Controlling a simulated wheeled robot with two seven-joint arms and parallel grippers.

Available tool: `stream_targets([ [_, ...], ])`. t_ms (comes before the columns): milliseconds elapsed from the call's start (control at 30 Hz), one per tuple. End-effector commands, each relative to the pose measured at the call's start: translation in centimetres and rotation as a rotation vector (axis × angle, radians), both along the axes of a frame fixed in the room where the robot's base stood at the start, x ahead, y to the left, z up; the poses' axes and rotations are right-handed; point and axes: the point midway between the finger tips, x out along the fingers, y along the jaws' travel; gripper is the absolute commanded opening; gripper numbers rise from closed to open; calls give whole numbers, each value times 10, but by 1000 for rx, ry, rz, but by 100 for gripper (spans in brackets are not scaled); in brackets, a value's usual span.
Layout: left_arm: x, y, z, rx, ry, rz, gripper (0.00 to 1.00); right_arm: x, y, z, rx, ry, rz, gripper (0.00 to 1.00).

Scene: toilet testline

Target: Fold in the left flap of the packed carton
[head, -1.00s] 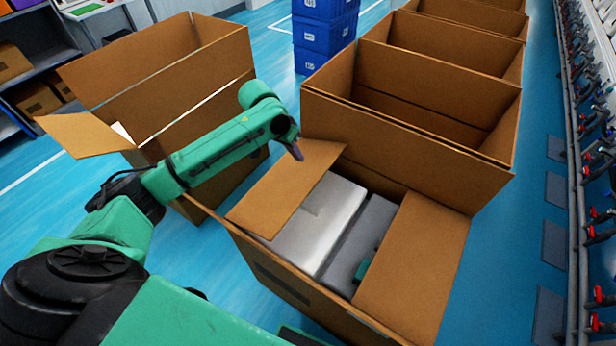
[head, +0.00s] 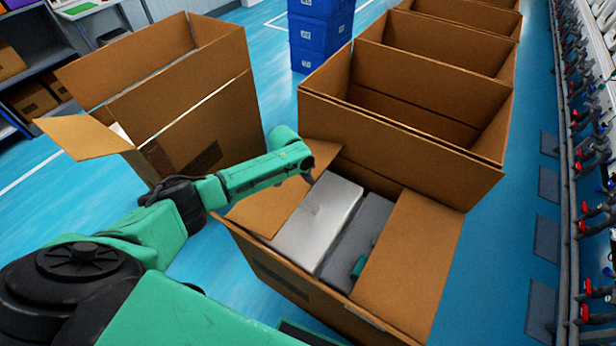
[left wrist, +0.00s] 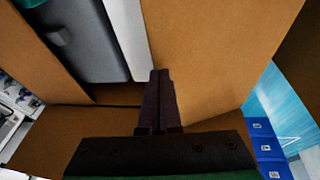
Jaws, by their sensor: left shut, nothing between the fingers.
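The packed carton (head: 290,277) stands open in front of me, holding a silver box (head: 318,218) and a dark grey box (head: 350,240) with a small green item. Its left flap (head: 262,216) leans inward over the carton's left side, beside the silver box; its exact tilt is unclear. The right flap (head: 412,262) lies over the right side. My left gripper (head: 308,176) is shut and empty at the flap's far inner edge. In the left wrist view the closed fingers (left wrist: 158,80) overlap the edge of the left flap (left wrist: 215,50); contact is unclear.
Empty open cartons (head: 400,140) stand in a row behind the packed one. Another open carton (head: 190,120) stands to the left, close to my arm. Blue crates (head: 320,35) are stacked at the back.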

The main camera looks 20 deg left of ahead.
Motion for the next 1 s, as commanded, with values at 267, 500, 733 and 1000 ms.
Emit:
stream_targets([
  [267,0,0,-2,0,0,0,0,0,0,-1,0,0,0,0],
  [500,-4,-19,-46,-3,4,1,0,0,0,-29,0,0,0,0],
  [733,-6,-30,-88,-1,1,3,0,0,0,-57,0,0,-1,0],
  [1000,-7,-31,-90,0,3,1,0,0,0,-56,0,1,-1,0],
])
